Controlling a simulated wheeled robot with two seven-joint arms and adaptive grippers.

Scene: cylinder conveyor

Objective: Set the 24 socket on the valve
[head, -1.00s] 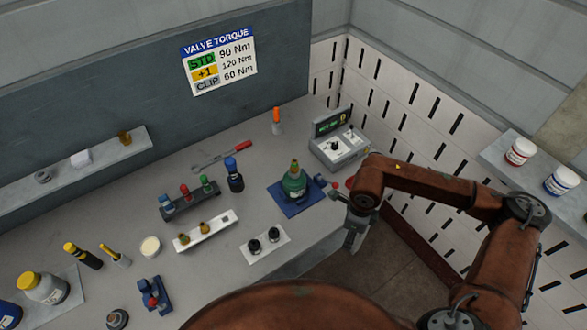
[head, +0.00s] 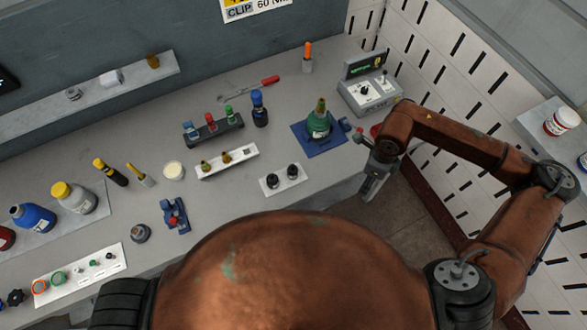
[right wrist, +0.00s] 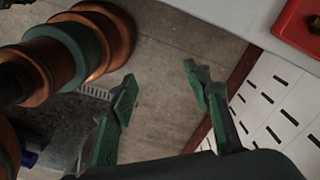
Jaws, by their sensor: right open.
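The valve (head: 318,125) is a green body with a brass-coloured top, standing on a blue mat (head: 299,143) on the bench. Two black sockets (head: 272,181) (head: 293,171) stand on a small white plate (head: 268,190) in front of it; their sizes cannot be read, so I cannot tell which is the 24. My right gripper (head: 370,192) hangs past the bench's front edge, right of the valve and apart from it. In the right wrist view its fingers (right wrist: 160,78) are spread, with only floor between them. My left gripper is not in view.
A black rack (head: 214,133) holds blue, red and green-topped items. A white holder (head: 227,165) carries brass-coloured pieces. A grey control box (head: 368,97) stands behind my right arm. Bottles and a white tray (head: 80,275) are at left. Bare bench lies around the black sockets' plate.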

